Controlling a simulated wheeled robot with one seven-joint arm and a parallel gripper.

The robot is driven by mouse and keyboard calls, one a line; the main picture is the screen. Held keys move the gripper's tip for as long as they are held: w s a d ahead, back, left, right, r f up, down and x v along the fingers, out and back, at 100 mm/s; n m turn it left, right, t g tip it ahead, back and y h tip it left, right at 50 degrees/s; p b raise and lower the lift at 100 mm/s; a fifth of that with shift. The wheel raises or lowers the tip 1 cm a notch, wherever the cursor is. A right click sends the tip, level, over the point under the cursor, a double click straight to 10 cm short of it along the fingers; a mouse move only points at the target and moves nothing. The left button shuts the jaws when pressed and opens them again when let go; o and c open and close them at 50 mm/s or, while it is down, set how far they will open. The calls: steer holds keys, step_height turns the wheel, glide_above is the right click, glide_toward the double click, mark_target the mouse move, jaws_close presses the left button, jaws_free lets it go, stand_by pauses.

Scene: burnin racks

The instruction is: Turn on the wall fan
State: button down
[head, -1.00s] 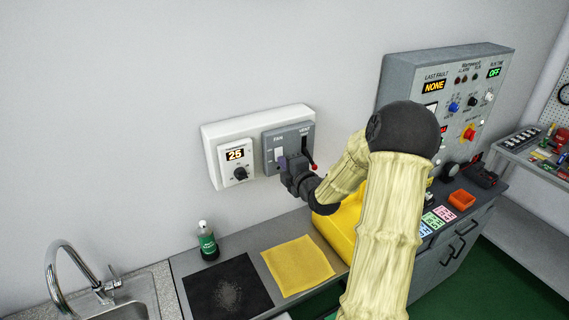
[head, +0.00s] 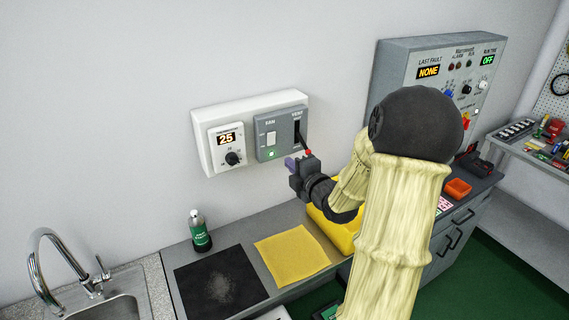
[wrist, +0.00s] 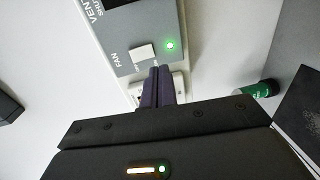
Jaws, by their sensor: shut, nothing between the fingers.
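The fan switch (head: 271,139) is a white rocker on a grey panel (head: 289,120) on the wall, under the word FAN. A green light (head: 271,154) glows below the rocker. The wrist view also shows the rocker (wrist: 143,54) and the lit green light (wrist: 169,45). My gripper (head: 290,163) is shut and empty, just below and in front of the panel in the head view. In the wrist view its purple fingertips (wrist: 157,72) are close to the rocker; I cannot tell whether they touch it.
A vent lever with a red knob (head: 308,152) is right beside my gripper. A thermostat dial (head: 232,158) is left of the panel. Below are a green bottle (head: 200,231), a black mat (head: 220,286), a yellow cloth (head: 291,255) and a sink (head: 125,300).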

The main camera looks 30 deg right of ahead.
steer(key=s, duration=0.2)
steer(key=s+b, duration=0.2)
steer(key=s, duration=0.1)
steer(key=shift+s+d+f, duration=0.1)
steer(key=shift+s+f, duration=0.25)
steer(key=shift+f, duration=0.1)
steer(key=s+a+f+m+g+h, duration=0.2)
steer(key=a+f+m+g, duration=0.4)
steer(key=a+f+m, duration=0.15)
steer(key=s+a+f+m+g+y, duration=0.1)
steer(key=s+a+f+m+g, duration=0.2)
steer(key=s+a+m+g, duration=0.5)
steer(key=s+a+m, duration=0.2)
steer(key=s+m, duration=0.1)
steer(key=s, duration=0.1)
steer(key=shift+s+a+f, duration=0.15)
steer(key=shift+s+f, duration=0.1)
steer(key=shift+f, duration=0.15)
